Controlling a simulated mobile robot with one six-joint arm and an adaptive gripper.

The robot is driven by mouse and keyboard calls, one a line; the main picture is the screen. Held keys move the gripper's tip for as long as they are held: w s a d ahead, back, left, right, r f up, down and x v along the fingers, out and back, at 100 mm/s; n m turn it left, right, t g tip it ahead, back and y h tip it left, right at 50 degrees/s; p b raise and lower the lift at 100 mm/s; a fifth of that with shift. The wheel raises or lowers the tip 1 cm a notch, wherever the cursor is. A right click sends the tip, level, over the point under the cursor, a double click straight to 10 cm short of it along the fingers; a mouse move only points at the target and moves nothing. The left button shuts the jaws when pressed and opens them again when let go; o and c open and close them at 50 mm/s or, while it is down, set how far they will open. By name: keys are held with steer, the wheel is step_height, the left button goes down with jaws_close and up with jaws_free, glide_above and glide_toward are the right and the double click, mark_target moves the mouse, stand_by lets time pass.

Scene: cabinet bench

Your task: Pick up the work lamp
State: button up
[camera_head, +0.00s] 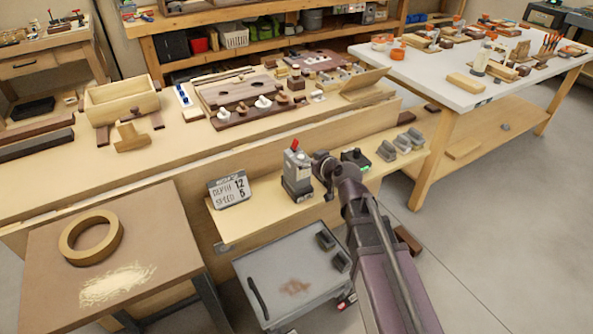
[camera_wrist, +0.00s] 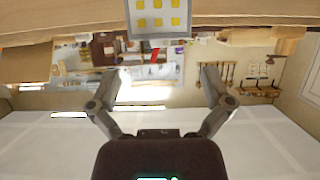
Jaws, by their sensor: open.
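The work lamp (camera_head: 297,172) is a grey upright block with a red top, standing on the low wooden shelf in the head view. In the wrist view, which looks upside down, the lamp (camera_wrist: 157,20) shows at the top edge as a pale panel with several yellow squares. My gripper (camera_head: 322,168) is just right of the lamp in the head view, and a gap between them is hard to judge. In the wrist view my gripper (camera_wrist: 160,82) has its fingers spread wide with nothing between them; the lamp's panel lies beyond the fingertips, offset toward the top.
A sign (camera_head: 229,189) reading depth and speed stands left of the lamp. The workbench (camera_head: 190,150) rises behind, and a grey cart (camera_head: 290,275) stands below.

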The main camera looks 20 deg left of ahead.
mark_target(297, 154)
steer(key=shift+b+x, duration=0.3)
steer(key=shift+x, duration=1)
steer(key=shift+b+x, duration=1.05)
steer(key=shift+x, duration=1.6)
steer(key=shift+s, duration=0.1)
steer(key=c, duration=1.1)
steer(key=shift+r, duration=0.1)
step_height(297, 154, up, 10)
steer(key=p, duration=1)
